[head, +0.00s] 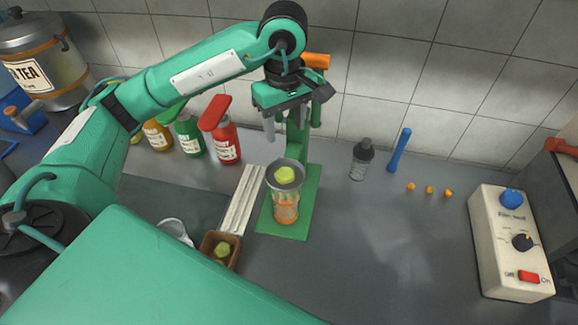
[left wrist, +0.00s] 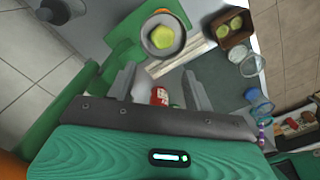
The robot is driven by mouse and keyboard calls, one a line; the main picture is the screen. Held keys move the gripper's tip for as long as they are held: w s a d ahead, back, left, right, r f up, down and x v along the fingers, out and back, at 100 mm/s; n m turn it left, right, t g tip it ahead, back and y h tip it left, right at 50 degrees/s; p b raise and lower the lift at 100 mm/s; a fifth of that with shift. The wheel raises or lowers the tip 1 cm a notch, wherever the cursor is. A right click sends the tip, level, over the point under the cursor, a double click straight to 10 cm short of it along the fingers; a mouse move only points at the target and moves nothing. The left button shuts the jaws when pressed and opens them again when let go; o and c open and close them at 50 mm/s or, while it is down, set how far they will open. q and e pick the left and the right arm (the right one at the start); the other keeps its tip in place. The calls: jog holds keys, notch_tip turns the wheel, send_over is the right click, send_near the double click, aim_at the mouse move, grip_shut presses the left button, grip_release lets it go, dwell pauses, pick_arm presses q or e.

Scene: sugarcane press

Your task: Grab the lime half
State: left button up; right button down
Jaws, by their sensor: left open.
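A yellow-green lime piece (head: 285,174) lies in a round grey strainer (head: 298,168) on top of a glass with orange bands (head: 287,207). In the left wrist view the lime piece (left wrist: 162,37) sits in the strainer beyond the fingertips. More lime pieces (head: 222,249) lie in a small brown box (head: 233,262) at the front left of the glass; they also show in the left wrist view (left wrist: 235,24). My left gripper (head: 284,128) is open and empty, above and behind the glass, near the green press. My right gripper is not in view.
The green press (head: 313,190) has its base under the glass. A light slatted rack (head: 243,200) lies left of it. Red (head: 227,144) and green bottles stand behind. A grey bottle (head: 361,160), a blue stick (head: 399,150) and a control box (head: 508,250) stand right. The right counter is mostly clear.

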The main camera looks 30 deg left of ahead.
pick_arm(q)
notch_tip(320, 180, down, 3)
jog(key=p, duration=0.1)
send_over(285, 169)
notch_tip(285, 169, down, 5)
jog(key=shift+w+r, duration=0.1)
jog(key=shift+w, duration=0.05)
jog(key=shift+f+p, duration=0.5)
jog(key=shift+p, duration=0.2)
jog(key=f, duration=0.1)
jog(key=f+p, duration=0.1)
jog(key=f, duration=0.1)
jog(key=shift+s, duration=0.25)
jog(key=shift+f+p, duration=0.35)
jog(key=shift+f, duration=0.3)
jog(key=c, duration=0.8)
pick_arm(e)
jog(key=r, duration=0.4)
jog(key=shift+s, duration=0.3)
pick_arm(q)
jog(key=shift+r, duration=0.1)
